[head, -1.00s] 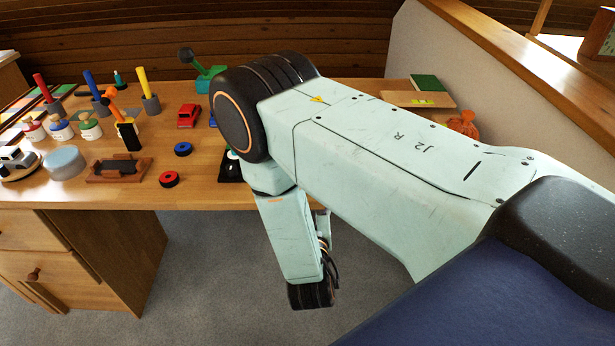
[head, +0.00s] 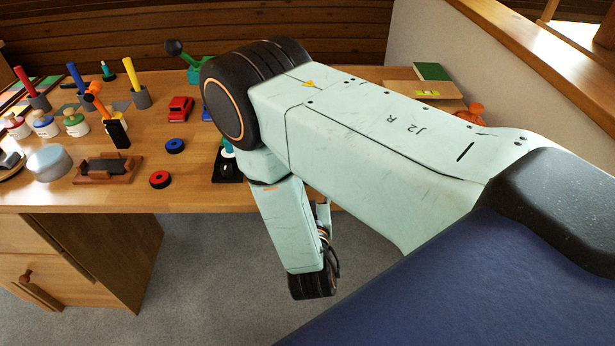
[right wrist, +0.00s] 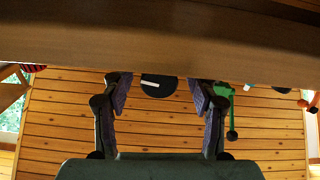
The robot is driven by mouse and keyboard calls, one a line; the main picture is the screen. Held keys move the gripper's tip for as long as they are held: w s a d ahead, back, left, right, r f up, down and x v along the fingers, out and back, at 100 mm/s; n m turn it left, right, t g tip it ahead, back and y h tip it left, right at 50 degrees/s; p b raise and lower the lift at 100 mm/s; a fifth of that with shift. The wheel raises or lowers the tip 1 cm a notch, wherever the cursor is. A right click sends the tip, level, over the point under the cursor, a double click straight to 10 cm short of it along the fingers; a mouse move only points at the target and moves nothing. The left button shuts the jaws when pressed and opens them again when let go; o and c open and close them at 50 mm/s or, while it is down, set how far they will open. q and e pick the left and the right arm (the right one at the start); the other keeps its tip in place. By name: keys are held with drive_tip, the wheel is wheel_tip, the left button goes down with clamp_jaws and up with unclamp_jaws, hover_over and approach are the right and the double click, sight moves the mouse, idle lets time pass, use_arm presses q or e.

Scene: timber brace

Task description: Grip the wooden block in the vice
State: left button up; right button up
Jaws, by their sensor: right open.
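A green device with a dark ball-ended lever (head: 192,66) stands at the back of the bench, partly hidden behind my right arm; it may be the vice. A green part with a dark ball (right wrist: 224,100) also shows in the right wrist view, right of the fingers. I cannot make out a wooden block in either view. My right gripper (right wrist: 160,92) is open, and nothing shows held between its fingers. In the head view my right arm hangs in front of the bench edge, and its fingertips cannot be made out. My left gripper is not in view.
A green book (head: 432,72) lies at the back right. The floor before the bench is clear.

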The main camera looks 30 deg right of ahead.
drive_tip(key=shift+s+a+r, duration=0.2)
drive_tip(key=shift+s+r, duration=0.2)
drive_tip(key=shift+s, duration=0.05)
drive_tip(key=shift+c, duration=0.9)
drive_tip(key=shift+w+d+f, duration=0.15)
drive_tip(key=shift+w+f, duration=0.2)
drive_tip(key=shift+w, duration=0.05)
drive_tip(key=c, duration=0.4)
drive_tip(key=shift+s+r, duration=0.15)
drive_tip(key=c, duration=0.6)
